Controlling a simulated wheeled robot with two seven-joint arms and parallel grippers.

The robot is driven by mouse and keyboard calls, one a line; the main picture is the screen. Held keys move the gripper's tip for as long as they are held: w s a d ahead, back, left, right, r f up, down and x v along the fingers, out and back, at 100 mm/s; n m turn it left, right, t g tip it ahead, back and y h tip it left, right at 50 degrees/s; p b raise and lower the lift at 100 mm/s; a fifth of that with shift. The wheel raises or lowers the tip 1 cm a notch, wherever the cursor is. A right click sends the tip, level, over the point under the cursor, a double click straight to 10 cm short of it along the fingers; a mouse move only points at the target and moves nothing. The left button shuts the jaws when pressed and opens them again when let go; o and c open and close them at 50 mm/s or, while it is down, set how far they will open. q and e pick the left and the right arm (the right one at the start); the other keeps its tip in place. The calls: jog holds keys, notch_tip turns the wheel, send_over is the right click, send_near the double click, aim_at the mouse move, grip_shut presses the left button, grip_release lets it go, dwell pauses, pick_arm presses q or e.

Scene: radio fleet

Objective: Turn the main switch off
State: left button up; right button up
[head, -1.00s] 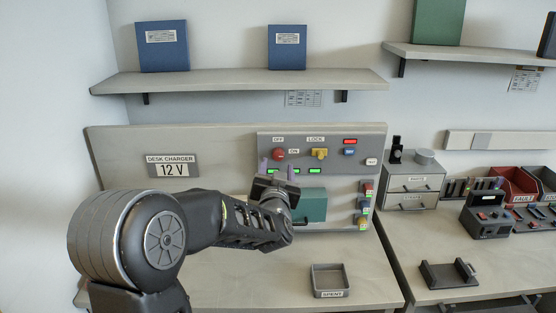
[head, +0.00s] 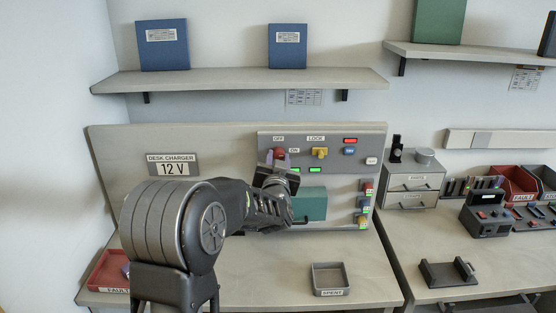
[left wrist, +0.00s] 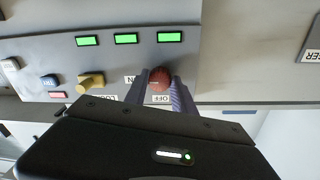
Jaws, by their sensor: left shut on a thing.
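The main switch is a round red knob (head: 280,153) on the grey charger panel (head: 340,138), by the OFF and ON labels. My left gripper (head: 280,160) reaches up to it from below. In the left wrist view the red knob (left wrist: 159,79) sits between the two purple fingers of my left gripper (left wrist: 161,84), which is shut on it. The knob's pointing direction is hard to tell. Three green lamps (left wrist: 126,38) are lit near it. My right gripper is not in view.
A yellow LOCK knob (head: 320,153) is right of the switch, with a blue button (head: 349,151) and red lamp (head: 350,141) beyond. A teal block (head: 312,205) is below. The SPENT tray (head: 330,278) is on the desk; a red FAULT tray (head: 106,272) is at left.

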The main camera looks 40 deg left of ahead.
pick_arm(q)
grip_shut()
jog(key=shift+f+n+b, duration=0.2)
jog(key=shift+n+b, duration=0.3)
jog(key=shift+b, duration=0.4)
jog(key=n+b, duration=0.9)
jog(key=b, duration=0.1)
jog(key=shift+w+d+f+y+b, duration=0.1)
jog(key=shift+y+b, duration=0.2)
jog(key=shift+b, duration=0.1)
jog(key=n+b, duration=0.3)
jog(key=n, duration=0.1)
jog(key=n+b, duration=0.2)
jog(key=n, duration=0.1)
jog(key=shift+y, duration=0.3)
jog(key=shift+r+n+b, duration=0.25)
jog(key=shift+n+b, duration=0.15)
jog(key=shift+n, duration=0.4)
